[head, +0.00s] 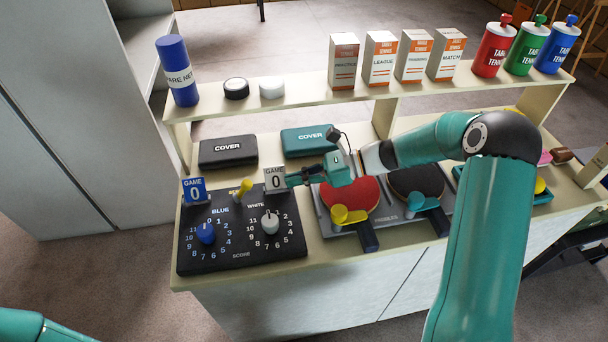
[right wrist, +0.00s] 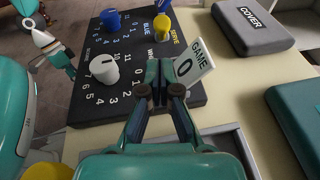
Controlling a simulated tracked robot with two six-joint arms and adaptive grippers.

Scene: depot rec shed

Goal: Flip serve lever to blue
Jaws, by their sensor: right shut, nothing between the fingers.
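The black scoreboard (head: 240,258) on the counter has a blue knob (head: 205,234) at left and a white knob (head: 270,222) at right. The yellow serve lever (head: 243,187) stands at its back edge between them, its top leaning right towards the white side. It also shows near the top of the right wrist view (right wrist: 240,28). My right gripper (head: 290,181) is shut and empty, beside the white game card (head: 275,180), right of the lever and apart from it. My left gripper (right wrist: 69,71) shows small in the right wrist view; its fingers are unclear.
A blue game card (head: 194,191) stands left of the lever. A tray with red and black paddles (head: 350,195) is under my right arm. A raised shelf (head: 300,92) holds boxes and cans.

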